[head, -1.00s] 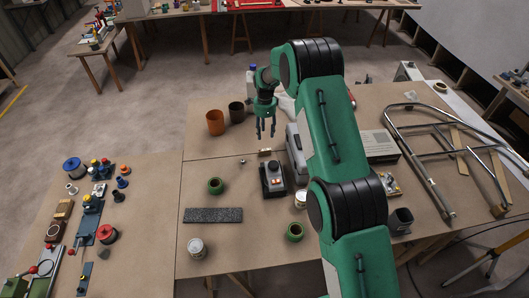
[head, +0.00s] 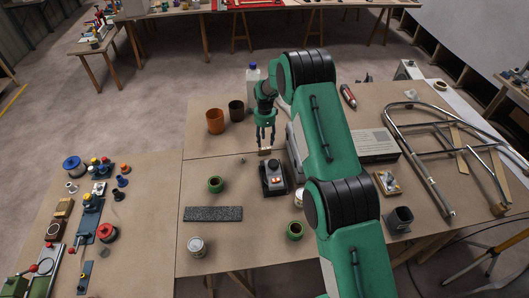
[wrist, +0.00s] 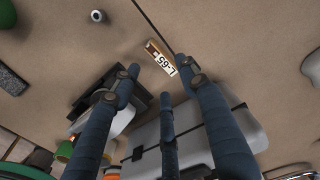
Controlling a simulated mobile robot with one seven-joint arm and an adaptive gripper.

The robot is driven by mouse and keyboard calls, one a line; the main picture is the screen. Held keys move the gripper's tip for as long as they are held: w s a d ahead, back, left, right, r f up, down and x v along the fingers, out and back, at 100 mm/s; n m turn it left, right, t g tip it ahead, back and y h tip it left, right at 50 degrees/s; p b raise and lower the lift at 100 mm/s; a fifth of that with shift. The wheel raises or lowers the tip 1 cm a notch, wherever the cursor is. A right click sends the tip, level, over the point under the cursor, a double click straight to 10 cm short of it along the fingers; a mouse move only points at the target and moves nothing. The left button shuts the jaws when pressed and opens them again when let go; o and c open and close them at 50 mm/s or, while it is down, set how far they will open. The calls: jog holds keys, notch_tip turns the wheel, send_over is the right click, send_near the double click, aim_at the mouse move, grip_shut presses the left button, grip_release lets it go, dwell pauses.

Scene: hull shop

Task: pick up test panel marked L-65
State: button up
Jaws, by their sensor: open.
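The test panel marked L-65 (wrist: 161,59) is a small tan piece with a white label. It lies on the brown tabletop by a dark seam line. In the head view the panel (head: 265,151) is a tiny pale piece just below my fingertips, partly hidden. My gripper (head: 265,140) points down above it, its dark fingers spread and empty. In the wrist view my gripper (wrist: 162,75) has its fingers apart, with the panel showing beyond and between the tips. The exact height above the panel is hard to tell.
A black device with red buttons (head: 273,178) stands close in front of the panel. A grey case (head: 294,146) is close on the right, partly behind my arm. Orange (head: 215,122) and dark (head: 236,111) cups stand back left. Bare tabletop lies left of the panel.

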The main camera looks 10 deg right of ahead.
aim_at(265, 149)
jog(key=shift+f, duration=1.25)
jog(key=shift+f, duration=2.6)
jog(key=c, duration=1.1)
